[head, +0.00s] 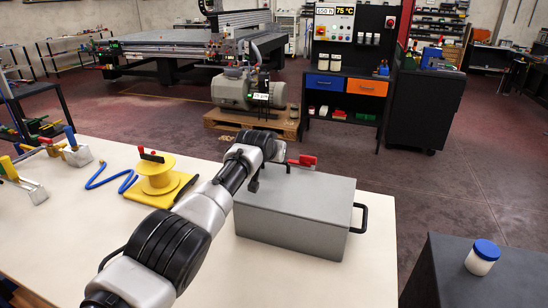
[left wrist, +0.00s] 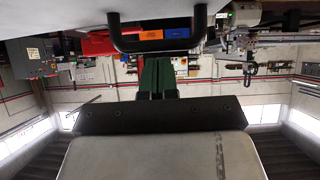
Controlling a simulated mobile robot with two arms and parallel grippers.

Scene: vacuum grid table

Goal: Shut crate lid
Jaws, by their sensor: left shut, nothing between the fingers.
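The grey metal crate (head: 290,225) stands on the pale table in the head view. Its lid (head: 312,188) lies flat across the top and looks down; I cannot tell whether a thin gap is left. A black handle (head: 363,218) is on the crate's right end. My left arm reaches across to the lid's left end, where my left gripper (head: 254,184) is partly hidden. In the left wrist view the left gripper (left wrist: 157,78) has its dark green fingers together and empty, just below a black handle bar (left wrist: 157,46). My right gripper is not in view.
A red-handled clamp (head: 303,161) shows behind the lid. A white jar with a blue cap (head: 482,258) stands on a dark surface at right. The table front is clear.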

